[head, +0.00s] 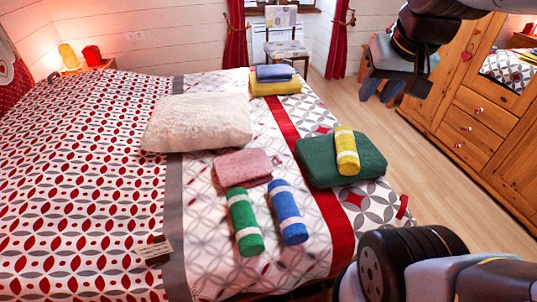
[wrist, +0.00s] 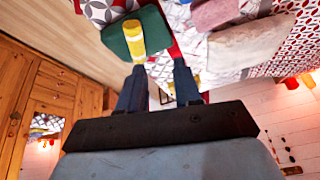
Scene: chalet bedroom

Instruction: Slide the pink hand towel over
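The pink hand towel (head: 241,168) lies folded flat on the bed, near the bed's middle. The cream lace pillow (head: 198,122) is just behind it, and the green and blue rolled towels are just in front. In the wrist view the pink towel (wrist: 214,12) shows at the top edge, partly cut off. My gripper (head: 378,92) is raised at the upper right, over the floor beyond the bed's right side, well apart from the towel. In the wrist view my gripper's two fingers (wrist: 158,68) are spread with nothing between them.
A green rolled towel (head: 245,222) and a blue rolled towel (head: 288,212) lie on the bed. A folded dark green towel (head: 325,170) bears a yellow roll (head: 346,151). Blue (head: 274,73) and yellow (head: 276,88) folded towels are stacked behind. A wooden cabinet (head: 490,115) stands right.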

